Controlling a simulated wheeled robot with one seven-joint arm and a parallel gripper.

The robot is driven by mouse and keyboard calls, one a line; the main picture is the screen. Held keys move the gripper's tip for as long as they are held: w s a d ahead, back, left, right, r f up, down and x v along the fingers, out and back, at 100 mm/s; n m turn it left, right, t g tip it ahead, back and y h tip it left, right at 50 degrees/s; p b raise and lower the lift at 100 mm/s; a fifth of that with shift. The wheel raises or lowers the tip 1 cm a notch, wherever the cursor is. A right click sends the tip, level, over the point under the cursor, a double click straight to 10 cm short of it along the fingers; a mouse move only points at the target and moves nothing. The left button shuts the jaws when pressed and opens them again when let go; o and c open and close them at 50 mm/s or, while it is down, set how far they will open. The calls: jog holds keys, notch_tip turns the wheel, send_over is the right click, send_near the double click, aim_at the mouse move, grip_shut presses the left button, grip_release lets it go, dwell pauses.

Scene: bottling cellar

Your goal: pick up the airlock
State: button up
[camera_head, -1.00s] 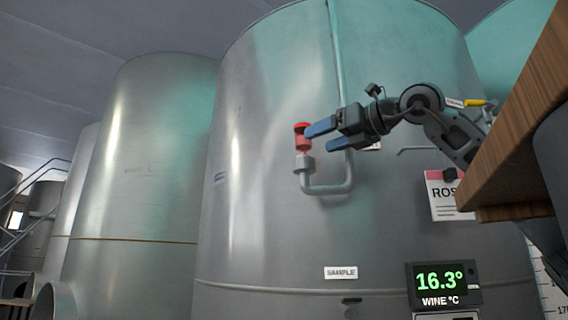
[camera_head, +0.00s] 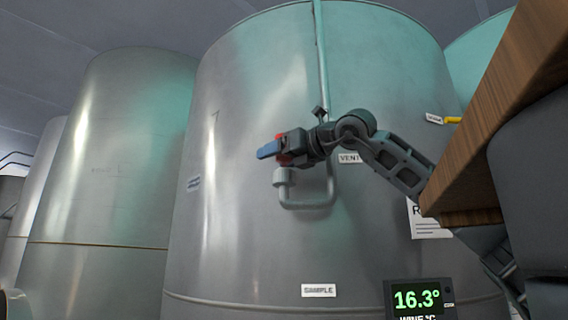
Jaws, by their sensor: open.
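The airlock (camera_head: 282,160) is red and mostly hidden behind my gripper. Small red parts show above and below the fingers. It stands at the top of the short upturned end of the grey vent pipe (camera_head: 283,177) on the front of the large steel tank. My gripper (camera_head: 270,150) reaches in from the right with its blue fingers pointing left. It is open and level with the airlock, with one blue finger in front of it. Whether the fingers touch the airlock cannot be seen.
The large tank (camera_head: 240,230) fills the middle. A vent label (camera_head: 350,158) is right of the pipe, and a sample label (camera_head: 319,290) is lower down. A wooden plank (camera_head: 490,110) juts in at right, close to my arm. A temperature display (camera_head: 416,300) is at bottom right.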

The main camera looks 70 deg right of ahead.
jog(key=shift+c, duration=0.3)
jog(key=c, duration=1)
